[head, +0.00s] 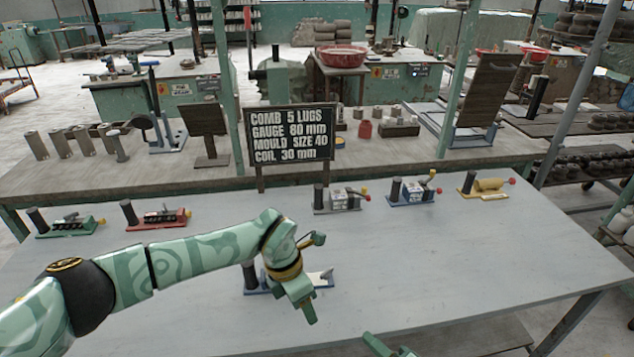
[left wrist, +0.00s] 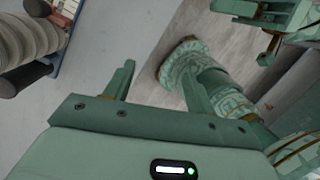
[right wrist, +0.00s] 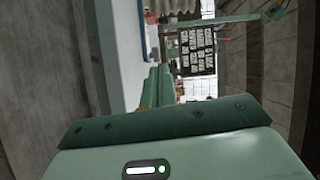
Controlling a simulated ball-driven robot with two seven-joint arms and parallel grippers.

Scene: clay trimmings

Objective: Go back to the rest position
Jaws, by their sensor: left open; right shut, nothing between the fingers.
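My left arm (head: 170,260) comes in from the left across the pale table, and its end is over a blue-based fixture (head: 258,287) that it partly hides. My left gripper (left wrist: 157,65) has its two fingers apart, with nothing between them, in the left wrist view. My right gripper (head: 380,345) shows only as green tips at the bottom edge of the head view. In the right wrist view its fingers (right wrist: 159,72) lie together, holding nothing.
The table (head: 440,270) is bare at the right and front. Fixtures with dark green (head: 68,230), red (head: 165,226), grey (head: 335,209), blue (head: 412,199) and yellow (head: 484,194) bases stand along its back. A black sign (head: 290,135) rises behind them.

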